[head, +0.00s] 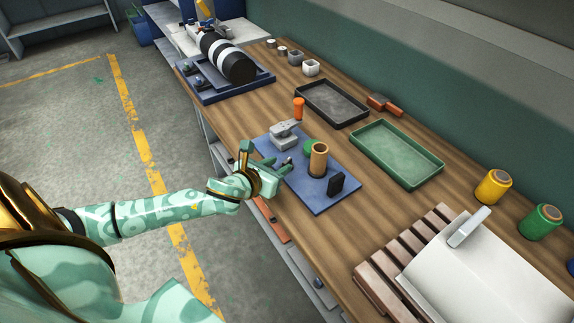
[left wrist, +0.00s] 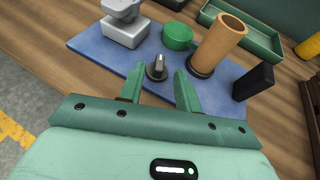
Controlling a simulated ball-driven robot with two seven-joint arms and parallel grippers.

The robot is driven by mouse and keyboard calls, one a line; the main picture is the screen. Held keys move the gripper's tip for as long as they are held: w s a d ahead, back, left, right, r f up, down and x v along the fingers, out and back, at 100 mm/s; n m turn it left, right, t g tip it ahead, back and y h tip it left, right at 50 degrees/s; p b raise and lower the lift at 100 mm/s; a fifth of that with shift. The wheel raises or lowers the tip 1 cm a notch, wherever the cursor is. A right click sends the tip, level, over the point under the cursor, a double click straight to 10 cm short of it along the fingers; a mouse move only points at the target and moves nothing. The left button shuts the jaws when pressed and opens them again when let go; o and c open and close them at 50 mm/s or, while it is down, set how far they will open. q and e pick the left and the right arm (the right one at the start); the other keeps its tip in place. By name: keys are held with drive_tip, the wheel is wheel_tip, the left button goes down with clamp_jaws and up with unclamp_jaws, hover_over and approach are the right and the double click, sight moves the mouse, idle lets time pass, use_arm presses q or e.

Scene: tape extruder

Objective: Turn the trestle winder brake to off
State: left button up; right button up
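A small dark round knob with a pale grey raised grip (left wrist: 157,68) stands on the blue base plate (left wrist: 92,39); no brake label is readable. The plate (head: 316,203) also shows in the head view, on the wooden bench. My left gripper (left wrist: 159,84) is open, its two green fingers apart and pointing at the knob, which shows between and just beyond the tips. No contact is visible. In the head view my left gripper (head: 282,166) is over the plate's near left edge and partly covers the knob. My right gripper is not in view.
Around the knob stand a grey metal block (left wrist: 125,30), a green round part (left wrist: 178,36), a tan tube (left wrist: 219,44) and a black upright block (left wrist: 253,81). Beyond are a dark tray (head: 331,120), a green tray (head: 440,168) and an orange cylinder (head: 298,108).

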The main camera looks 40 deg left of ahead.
sight(287, 161)
use_arm(q)
drive_tip(key=b+x, duration=0.1)
drive_tip(key=x, duration=0.3)
drive_tip(key=shift+w+f, duration=0.1)
clamp_jaws()
